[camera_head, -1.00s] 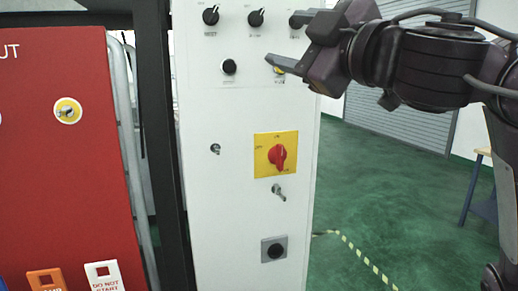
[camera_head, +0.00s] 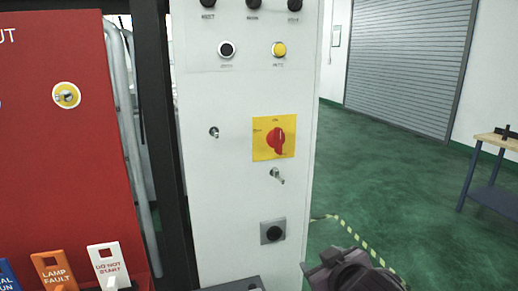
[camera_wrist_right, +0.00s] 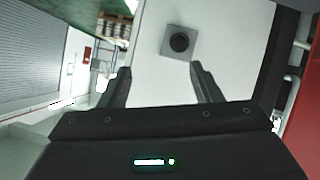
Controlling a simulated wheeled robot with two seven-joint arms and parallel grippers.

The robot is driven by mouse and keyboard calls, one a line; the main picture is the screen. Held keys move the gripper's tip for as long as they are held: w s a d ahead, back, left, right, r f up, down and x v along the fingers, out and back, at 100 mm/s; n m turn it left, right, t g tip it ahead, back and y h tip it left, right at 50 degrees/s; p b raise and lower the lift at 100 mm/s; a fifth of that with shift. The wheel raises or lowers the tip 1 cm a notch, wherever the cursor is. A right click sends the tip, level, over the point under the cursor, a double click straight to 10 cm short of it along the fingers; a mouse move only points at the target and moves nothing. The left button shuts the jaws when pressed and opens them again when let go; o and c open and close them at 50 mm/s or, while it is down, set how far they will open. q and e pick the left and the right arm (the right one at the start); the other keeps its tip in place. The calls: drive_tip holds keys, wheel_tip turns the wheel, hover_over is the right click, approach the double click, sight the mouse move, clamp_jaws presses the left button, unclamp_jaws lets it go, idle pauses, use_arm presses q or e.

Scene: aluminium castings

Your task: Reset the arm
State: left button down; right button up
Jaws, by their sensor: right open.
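My right arm (camera_head: 350,272) shows only in part at the bottom edge of the head view, low and to the right of the white control cabinet (camera_head: 235,190). In the right wrist view my right gripper (camera_wrist_right: 161,70) is open, with its two dark fingers apart and nothing between them. Past the fingertips is the white cabinet face with a black round knob on a grey square plate (camera_wrist_right: 179,42). The same knob plate (camera_head: 272,246) is low on the cabinet in the head view. My left gripper is not in view.
The cabinet carries a red rotary switch on a yellow plate (camera_head: 275,138), a yellow button (camera_head: 279,49) and a protruding key-like part (camera_head: 276,175). A red panel with tags (camera_head: 60,180) stands at left. Green floor (camera_head: 400,185) is open at right, before a table (camera_head: 490,180).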

drive_tip(key=s+d+f+m+g+h, duration=0.1)
drive_tip(key=s+d+f+m+g, duration=0.2)
drive_tip(key=s+f, duration=0.75)
drive_tip(key=s+d+f+m+g+h, duration=0.1)
drive_tip(key=s+d+f+g, duration=0.3)
drive_tip(key=s+f, duration=0.6)
drive_tip(key=s+f+g, duration=0.3)
drive_tip(key=f, duration=2.7)
drive_tip(key=s+d+f+g, duration=0.1)
drive_tip(key=s+d+f, duration=0.1)
drive_tip(key=s+f, duration=1.5)
drive_tip(key=s, duration=0.2)
drive_tip(key=shift+s+d+f, duration=0.3)
drive_tip(key=shift+s+d, duration=0.1)
